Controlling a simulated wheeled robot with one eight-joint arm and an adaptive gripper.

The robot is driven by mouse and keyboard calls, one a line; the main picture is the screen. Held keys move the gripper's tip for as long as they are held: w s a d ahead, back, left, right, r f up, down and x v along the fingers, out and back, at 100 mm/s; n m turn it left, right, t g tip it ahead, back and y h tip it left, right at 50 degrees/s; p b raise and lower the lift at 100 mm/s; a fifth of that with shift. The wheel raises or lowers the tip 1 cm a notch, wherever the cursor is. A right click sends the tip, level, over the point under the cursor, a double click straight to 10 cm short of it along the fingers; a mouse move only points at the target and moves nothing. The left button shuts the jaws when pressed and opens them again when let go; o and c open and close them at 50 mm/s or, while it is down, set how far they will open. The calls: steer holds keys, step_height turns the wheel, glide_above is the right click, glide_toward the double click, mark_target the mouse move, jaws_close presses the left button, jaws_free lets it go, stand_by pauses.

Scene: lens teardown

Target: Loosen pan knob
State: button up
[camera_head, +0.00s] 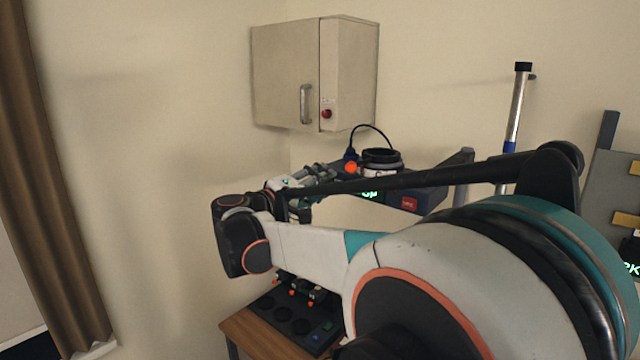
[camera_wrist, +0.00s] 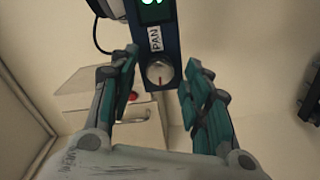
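The pan knob (camera_wrist: 159,73) is a round silver knob with a red mark, on a dark blue bar below a white label (camera_wrist: 155,39) reading PAN in the wrist view. My gripper (camera_wrist: 162,80) is open, one teal finger on each side of the knob, with gaps between. In the head view my gripper (camera_head: 300,190) is near the dark head unit (camera_head: 378,190) that carries a black ring and a green display. My arm hides much of that unit, and I cannot make out the pan knob there.
A beige wall cabinet (camera_head: 290,75) with a handle and red button hangs behind. A wooden table (camera_head: 245,330) with a black tray (camera_head: 285,322) is below. A silver pole (camera_head: 516,115) stands at the right. A black cable (camera_head: 375,130) loops above the unit.

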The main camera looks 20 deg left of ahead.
jaws_close()
steer(key=shift+f+n+b, duration=0.2)
steer(key=shift+n+b, duration=0.3)
steer(key=shift+b, duration=0.25)
steer(key=c, duration=0.9)
jaws_free()
steer(key=shift+r+n, duration=0.15)
steer(key=shift+n, duration=0.25)
jaws_close()
steer(key=o, duration=1)
jaws_free()
steer(key=shift+o, duration=0.2)
steer(key=v, duration=1.2)
